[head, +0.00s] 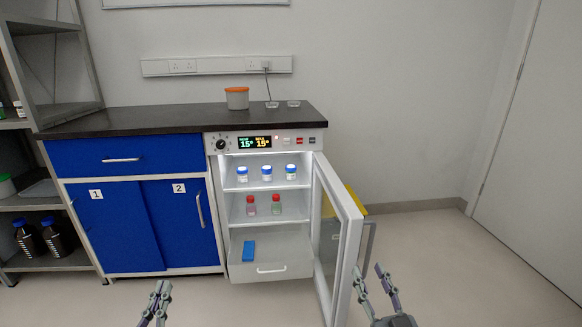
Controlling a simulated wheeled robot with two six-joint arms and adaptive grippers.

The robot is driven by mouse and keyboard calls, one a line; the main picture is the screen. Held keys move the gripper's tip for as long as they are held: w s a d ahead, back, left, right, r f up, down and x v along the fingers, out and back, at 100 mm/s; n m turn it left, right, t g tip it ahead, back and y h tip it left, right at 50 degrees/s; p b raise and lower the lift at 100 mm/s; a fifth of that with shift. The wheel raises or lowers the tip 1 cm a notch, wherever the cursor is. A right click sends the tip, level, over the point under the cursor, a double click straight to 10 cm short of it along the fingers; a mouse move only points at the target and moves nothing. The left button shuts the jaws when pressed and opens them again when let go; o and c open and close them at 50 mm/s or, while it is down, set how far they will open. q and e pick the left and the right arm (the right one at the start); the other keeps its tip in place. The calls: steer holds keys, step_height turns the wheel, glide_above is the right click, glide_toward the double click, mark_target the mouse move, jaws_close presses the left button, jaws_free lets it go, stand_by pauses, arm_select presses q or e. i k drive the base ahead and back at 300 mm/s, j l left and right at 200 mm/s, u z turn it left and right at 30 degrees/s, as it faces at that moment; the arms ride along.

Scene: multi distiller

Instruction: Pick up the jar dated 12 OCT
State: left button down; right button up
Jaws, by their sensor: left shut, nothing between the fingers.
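Three small white jars with blue caps stand in a row on the top shelf of the open incubator: a left jar (242,175), a middle jar (267,173) and a right jar (290,171). Two red-capped bottles, a left one (250,206) and a right one (276,205), stand on the shelf below. Any dates are too small to read, so I cannot tell which is 12 OCT. My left gripper (161,288) is shut and empty, low in front of the blue cabinet. My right gripper (368,273) is open and empty, by the incubator door's lower edge.
The incubator door (339,235) stands open to the right, near my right gripper. A blue box (249,251) lies in the bottom of the incubator. An orange-lidded tub (237,98) stands on the dark countertop (150,119). A metal rack (62,160) with dark bottles stands at left. Floor at right is clear.

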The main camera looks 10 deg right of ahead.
mark_target(290, 169)
steer(key=i+j+z, duration=0.25)
steer(key=i+j, duration=1.2)
steer(key=j, duration=0.15)
